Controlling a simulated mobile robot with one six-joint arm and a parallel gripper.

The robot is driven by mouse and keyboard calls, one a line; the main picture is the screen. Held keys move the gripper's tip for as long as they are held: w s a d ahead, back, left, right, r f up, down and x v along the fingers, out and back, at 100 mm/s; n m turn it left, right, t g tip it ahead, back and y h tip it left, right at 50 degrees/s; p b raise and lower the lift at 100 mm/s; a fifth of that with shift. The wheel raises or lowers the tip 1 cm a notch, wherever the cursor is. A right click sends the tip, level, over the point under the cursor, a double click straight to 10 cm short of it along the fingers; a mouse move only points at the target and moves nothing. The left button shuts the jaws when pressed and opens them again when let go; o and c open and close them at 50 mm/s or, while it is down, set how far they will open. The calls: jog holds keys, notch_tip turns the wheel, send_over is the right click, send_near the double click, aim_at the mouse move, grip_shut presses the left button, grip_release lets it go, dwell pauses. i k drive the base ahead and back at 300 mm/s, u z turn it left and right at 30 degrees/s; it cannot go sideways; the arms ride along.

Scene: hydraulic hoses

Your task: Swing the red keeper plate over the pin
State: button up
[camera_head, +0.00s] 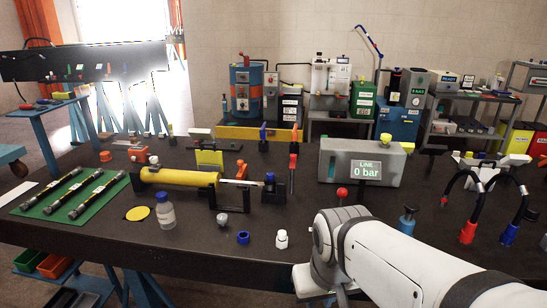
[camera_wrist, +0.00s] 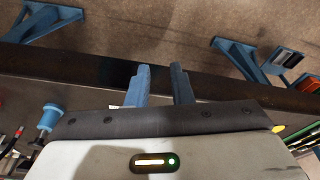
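A yellow hydraulic cylinder (camera_head: 180,176) lies on black supports on the dark bench in the head view, its rod pointing right to a dark blue-topped block (camera_head: 272,190). A narrow red upright piece (camera_head: 293,162) stands just behind that block. I cannot tell whether it is the keeper plate. An orange-red piece (camera_head: 241,169) sits near the rod. The pin is too small to make out for sure. My gripper (camera_wrist: 160,72) shows two blue fingers apart with nothing between them, over the bench edge in the wrist view. In the head view the fingers are hidden.
Black hoses lie on a green mat (camera_head: 108,203). A clear bottle (camera_head: 166,212), grey knob (camera_head: 222,219), blue ring (camera_head: 243,238) and white fitting (camera_head: 282,239) stand in front. A gauge box (camera_head: 334,160) reads 0 bar. A blue plunger (camera_head: 407,221) stands beside my arm.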

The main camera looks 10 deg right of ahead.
aim_at(292, 163)
jog(key=k, duration=1.2)
jog(key=z, duration=0.65)
jog(key=i, duration=1.55)
jog(key=u, duration=0.75)
jog(key=i, duration=0.5)
jog(key=z, duration=0.05)
